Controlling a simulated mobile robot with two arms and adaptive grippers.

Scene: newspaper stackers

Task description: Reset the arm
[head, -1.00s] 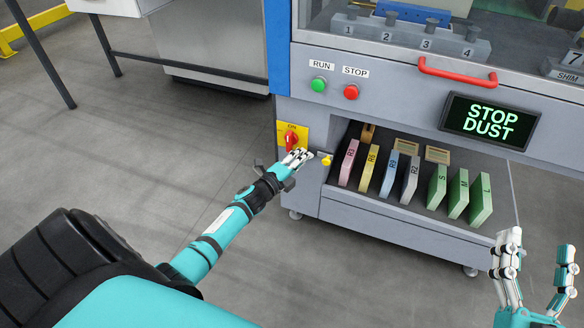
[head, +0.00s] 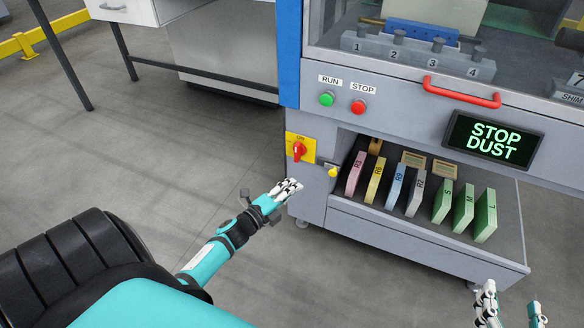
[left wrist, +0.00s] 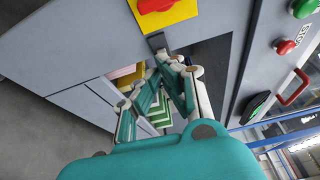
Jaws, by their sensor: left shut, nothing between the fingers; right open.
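My left gripper (head: 288,187) is shut and empty in the head view. It is in front of the machine's lower left corner, below the yellow plate with the red rotary switch (head: 299,150) marked ON. In the left wrist view the left gripper (left wrist: 170,62) shows with its fingers together, and the red switch (left wrist: 155,5) is at the top edge. My right gripper (head: 510,300) is open and empty at the bottom right of the head view, partly cut off by the frame.
The machine has a green RUN button (head: 327,99), a red STOP button (head: 358,107), a red handle (head: 462,92) and a display (head: 493,138) reading STOP DUST. Its lower shelf (head: 420,232) holds several coloured labelled plates. The floor (head: 110,165) to the left is clear.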

